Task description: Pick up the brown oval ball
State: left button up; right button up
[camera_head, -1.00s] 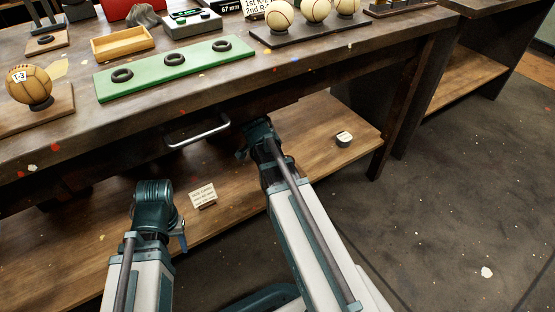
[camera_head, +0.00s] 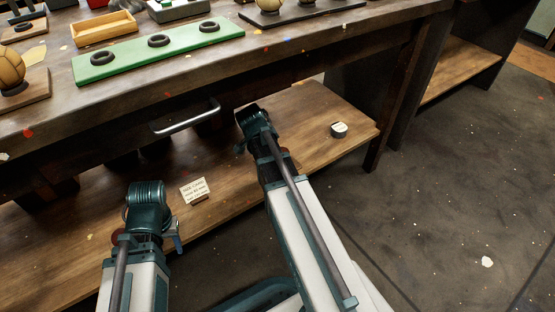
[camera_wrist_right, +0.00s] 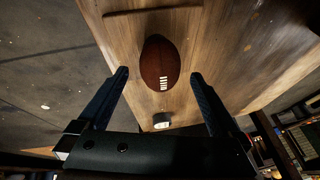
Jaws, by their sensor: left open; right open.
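The brown oval ball (camera_wrist_right: 160,62) lies on the wooden lower shelf (camera_wrist_right: 215,40) in the right wrist view, its white laces facing the camera. My right gripper (camera_wrist_right: 160,75) is open, one finger to each side of the ball in the picture. I cannot tell how far above the ball the fingers are.
A small pale-topped round object (camera_head: 338,129) stands on the shelf, also in the wrist view (camera_wrist_right: 162,120). A card (camera_head: 194,189) stands farther left. The bench has a metal handle (camera_head: 186,120), a green ring board (camera_head: 158,52) and a tan ball (camera_head: 11,68). Floor on the right is clear.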

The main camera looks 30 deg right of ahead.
jog(key=b+x, duration=0.2)
jog(key=x, duration=0.1)
jog(key=shift+f, duration=0.1)
pick_arm(q)
notch_tip(320, 180, down, 3)
jog(key=shift+r, duration=0.15)
pick_arm(e)
jog(key=shift+c, duration=0.3)
